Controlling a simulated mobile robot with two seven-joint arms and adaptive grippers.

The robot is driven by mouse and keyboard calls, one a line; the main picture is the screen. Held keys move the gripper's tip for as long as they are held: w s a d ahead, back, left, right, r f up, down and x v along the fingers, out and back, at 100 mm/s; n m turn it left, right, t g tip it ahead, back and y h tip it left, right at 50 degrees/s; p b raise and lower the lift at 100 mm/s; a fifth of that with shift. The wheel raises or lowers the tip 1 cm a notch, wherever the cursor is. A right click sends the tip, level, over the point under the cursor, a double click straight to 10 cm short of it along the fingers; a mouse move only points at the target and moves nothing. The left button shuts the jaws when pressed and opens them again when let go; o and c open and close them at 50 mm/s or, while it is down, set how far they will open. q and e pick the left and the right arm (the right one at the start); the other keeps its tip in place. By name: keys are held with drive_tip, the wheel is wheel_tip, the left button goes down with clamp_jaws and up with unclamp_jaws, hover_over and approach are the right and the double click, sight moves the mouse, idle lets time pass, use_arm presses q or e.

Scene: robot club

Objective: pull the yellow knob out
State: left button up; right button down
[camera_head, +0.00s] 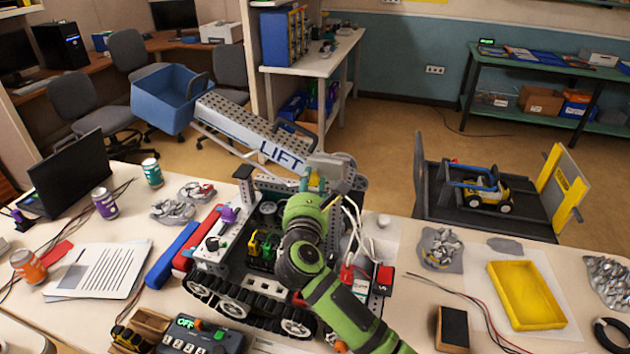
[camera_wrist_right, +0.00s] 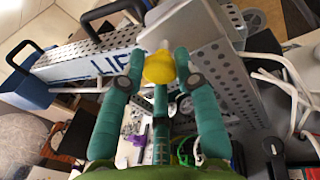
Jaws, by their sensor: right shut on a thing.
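The yellow knob (camera_wrist_right: 159,68) sits at the side of the grey metal joint at the base of the arm marked LIFT (camera_head: 262,137). In the right wrist view it lies between the teal fingers of my right gripper (camera_wrist_right: 157,72), which is shut on it. A pale collar shows right behind the knob. In the head view my green right arm reaches up from the bottom, and the right gripper (camera_head: 316,184) is at the LIFT arm's base, largely hiding the knob. My left gripper is not in view.
The tracked robot (camera_head: 250,285) stands on the table under my arm, with loose white cables (camera_head: 355,225) close to its right. A blue bin (camera_head: 172,98) hangs at the LIFT arm's far end. A yellow tray (camera_head: 525,294) and a black block (camera_head: 452,328) lie at right.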

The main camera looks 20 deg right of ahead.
drive_tip(key=shift+s+a, duration=0.25)
drive_tip(key=shift+s, duration=0.05)
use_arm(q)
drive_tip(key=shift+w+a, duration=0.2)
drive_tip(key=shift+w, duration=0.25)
use_arm(e)
drive_tip(key=shift+w+f, duration=0.1)
drive_tip(key=shift+f, duration=0.05)
drive_tip(key=c, duration=0.9)
unclamp_jaws()
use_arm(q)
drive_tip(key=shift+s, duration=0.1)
use_arm(e)
drive_tip(key=shift+s, duration=0.25)
drive_tip(key=v, duration=1.2)
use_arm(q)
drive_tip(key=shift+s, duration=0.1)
use_arm(e)
drive_tip(key=shift+a, duration=0.1)
